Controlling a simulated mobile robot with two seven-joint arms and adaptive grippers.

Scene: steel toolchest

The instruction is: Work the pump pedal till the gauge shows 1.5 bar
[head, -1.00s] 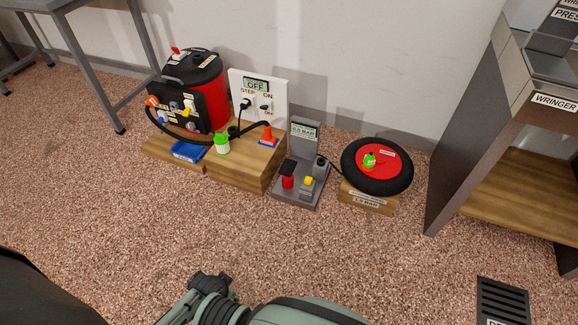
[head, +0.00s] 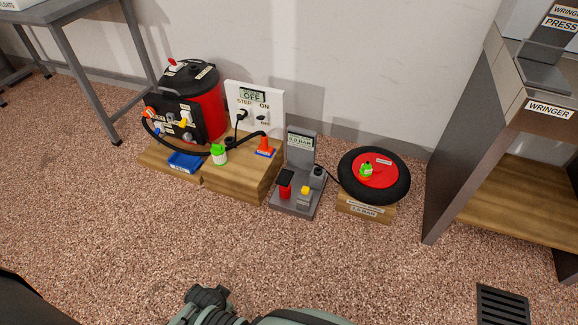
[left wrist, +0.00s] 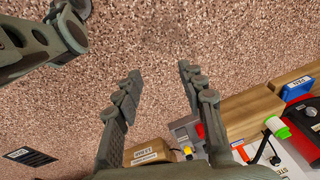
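The pump (head: 292,206) stands on the floor against the back wall. It has a red block (head: 285,190), a smaller yellow block (head: 305,190) and a grey upright with a gauge display (head: 300,143), which seems to read 0.0 BAR. A hose runs from the pump to a black tyre with a red centre (head: 345,178). The tyre lies on a wooden block labelled 1.5 BAR (head: 366,211). In the left wrist view my left gripper (left wrist: 160,72) is open and empty over the floor, apart from the pump (left wrist: 183,130).
The wringer stand (head: 458,130) is right. The floor before the pump is clear.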

